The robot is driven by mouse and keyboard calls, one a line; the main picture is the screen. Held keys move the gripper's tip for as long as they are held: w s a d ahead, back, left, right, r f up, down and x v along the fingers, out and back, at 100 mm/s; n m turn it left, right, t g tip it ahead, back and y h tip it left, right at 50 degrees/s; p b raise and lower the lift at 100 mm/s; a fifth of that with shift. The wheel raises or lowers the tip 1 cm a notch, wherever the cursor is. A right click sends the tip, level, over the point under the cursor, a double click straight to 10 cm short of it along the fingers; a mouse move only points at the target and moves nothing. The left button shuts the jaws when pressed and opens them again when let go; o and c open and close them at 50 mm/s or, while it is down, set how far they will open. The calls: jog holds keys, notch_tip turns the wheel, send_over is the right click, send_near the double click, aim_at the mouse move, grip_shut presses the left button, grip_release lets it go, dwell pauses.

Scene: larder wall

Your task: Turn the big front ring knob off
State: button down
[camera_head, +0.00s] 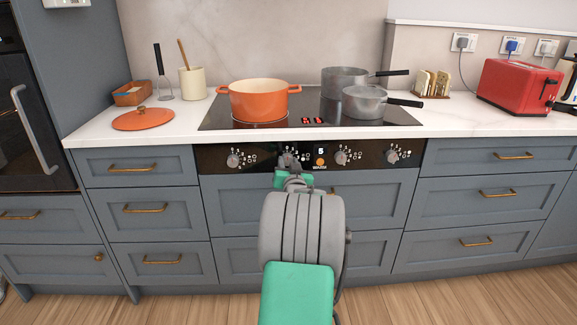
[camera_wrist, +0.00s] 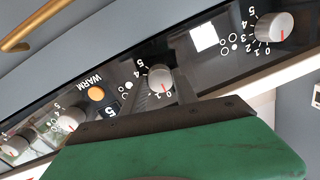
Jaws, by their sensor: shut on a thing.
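A black control panel (camera_head: 262,156) under the hob carries a row of grey knobs with white numbers. My gripper (camera_head: 287,165) is at the second knob from the left and hides most of it in the head view. In the wrist view, which is upside down, this knob (camera_wrist: 160,78) sits between my dark fingers, which are shut on it. Its red mark points down in that picture, close to the small 0 and 1. The leftmost knob (camera_head: 233,160) also shows at the right of the wrist view (camera_wrist: 275,27). I cannot tell from its symbol which ring each knob serves.
An orange pot (camera_head: 258,101) stands at the hob's left, with two grey pans (camera_head: 364,103) at the right. Red digits (camera_head: 311,121) glow on the hob. An orange WARM button (camera_head: 320,162) is right beside the held knob. Drawer handles (camera_head: 132,168) stick out below.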

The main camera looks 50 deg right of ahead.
jog(key=c, duration=1)
grip_release()
jog(key=shift+o, duration=0.2)
jog(key=v, duration=0.7)
jog(key=shift+s+a+p, duration=0.3)
jog(key=shift+s+p, duration=0.05)
jog(key=shift+p, duration=0.1)
